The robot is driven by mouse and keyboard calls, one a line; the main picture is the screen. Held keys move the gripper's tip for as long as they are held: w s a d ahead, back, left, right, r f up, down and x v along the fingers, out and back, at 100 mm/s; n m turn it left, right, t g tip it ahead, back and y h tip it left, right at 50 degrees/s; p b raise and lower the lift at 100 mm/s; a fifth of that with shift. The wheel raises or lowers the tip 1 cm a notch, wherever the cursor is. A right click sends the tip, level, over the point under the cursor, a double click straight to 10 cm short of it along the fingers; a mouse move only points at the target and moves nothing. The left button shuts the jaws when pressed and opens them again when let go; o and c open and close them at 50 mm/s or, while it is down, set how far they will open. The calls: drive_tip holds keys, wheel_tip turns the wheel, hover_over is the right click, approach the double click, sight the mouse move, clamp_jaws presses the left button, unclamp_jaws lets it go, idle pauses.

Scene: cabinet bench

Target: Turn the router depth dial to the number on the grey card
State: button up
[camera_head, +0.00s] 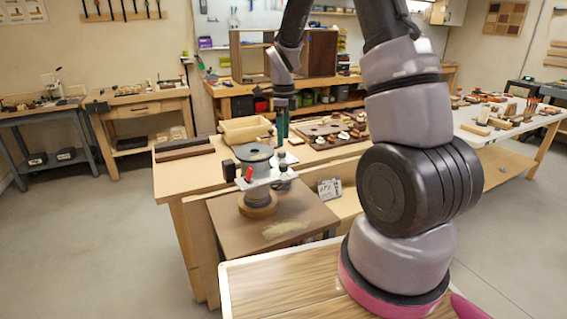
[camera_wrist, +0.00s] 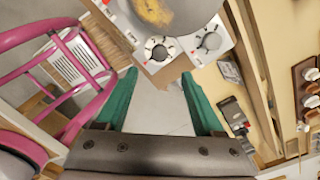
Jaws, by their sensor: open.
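My gripper (camera_head: 282,127) hangs over the bench, just right of and behind the router (camera_head: 256,172). In the wrist view my gripper (camera_wrist: 158,85) has its two green fingers spread wide with nothing between them.
The router stands on a brown board (camera_head: 290,222) at the front of the wooden bench (camera_head: 180,178).

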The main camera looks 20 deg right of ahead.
sight(283, 164)
wheel_tip(283, 164, down, 10)
idle(0.4)
clamp_jaws()
